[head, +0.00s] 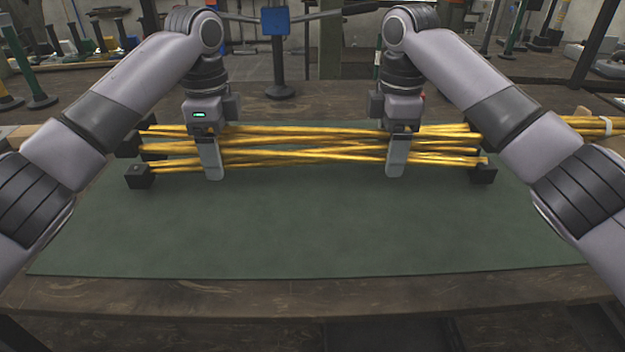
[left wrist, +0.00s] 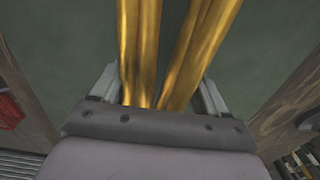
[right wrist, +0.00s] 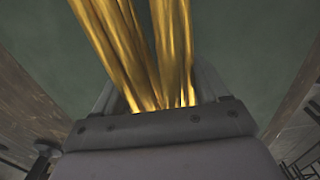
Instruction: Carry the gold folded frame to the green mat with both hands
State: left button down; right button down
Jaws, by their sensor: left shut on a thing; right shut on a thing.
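The gold folded frame (head: 300,148) is a bundle of long gold bars with black end blocks. It lies crosswise over the back part of the green mat (head: 300,235) in the head view. My left gripper (head: 212,165) is shut on its left part, and my right gripper (head: 397,160) is shut on its right part. Gold bars run between the fingers in the left wrist view (left wrist: 165,55) and the right wrist view (right wrist: 145,50). Whether the frame touches the mat is hard to tell.
The mat lies on a brown wooden table (head: 300,300), and its front half is bare. More gold bars with a white band (head: 607,127) lie at the far right. A stand with a blue block (head: 275,20) is behind the frame. Other stands fill the background.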

pick_arm(q)
jog(key=shift+f+b, duration=0.55)
jog(key=shift+f, duration=0.05)
pick_arm(e)
jog(key=shift+f, duration=0.6)
pick_arm(q)
grip_release()
jog(key=shift+r, duration=0.1)
pick_arm(e)
grip_release()
pick_arm(q)
notch_tip(320, 180, up, 12)
jog(key=shift+f, duration=0.1)
pick_arm(e)
notch_tip(320, 180, up, 12)
jog(key=shift+r, duration=0.1)
pick_arm(q)
jog(key=shift+s, duration=0.1)
pick_arm(e)
jog(key=shift+s, duration=0.1)
